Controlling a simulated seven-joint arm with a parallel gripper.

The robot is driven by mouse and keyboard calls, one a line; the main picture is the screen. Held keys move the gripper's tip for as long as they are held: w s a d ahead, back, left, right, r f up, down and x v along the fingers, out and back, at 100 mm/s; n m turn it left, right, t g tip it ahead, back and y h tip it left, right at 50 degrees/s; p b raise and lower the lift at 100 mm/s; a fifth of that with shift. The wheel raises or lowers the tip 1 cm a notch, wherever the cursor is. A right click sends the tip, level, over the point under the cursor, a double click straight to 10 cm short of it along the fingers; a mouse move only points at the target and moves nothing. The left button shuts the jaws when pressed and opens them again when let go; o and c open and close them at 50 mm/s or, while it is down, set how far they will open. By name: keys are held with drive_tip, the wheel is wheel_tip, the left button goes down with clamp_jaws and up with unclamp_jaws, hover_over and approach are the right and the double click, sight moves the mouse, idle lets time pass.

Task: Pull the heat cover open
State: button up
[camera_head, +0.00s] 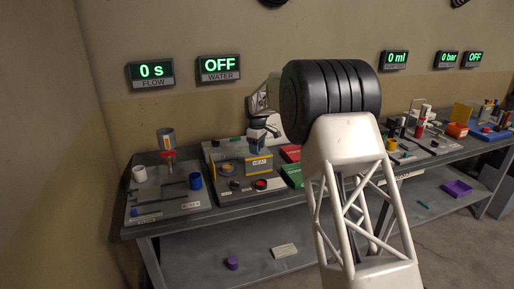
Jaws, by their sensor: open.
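The heat cover appears as a small dark panel with an orange frame and a "HEAT" label (259,163), standing on a grey board on the bench. A red round button lies on the board just in front of it. My gripper (257,139) is just above the heat cover, pointing down, and is open. The fingertips are small in the picture, and I cannot tell whether they touch the cover. My large black and white arm fills the middle right and hides part of the bench.
A grey workbench (175,222) runs along the wall. A green block and a red block lie right of the heat board. Lit displays hang on the wall.

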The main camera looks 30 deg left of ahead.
drive_tip(key=shift+r, duration=3.9)
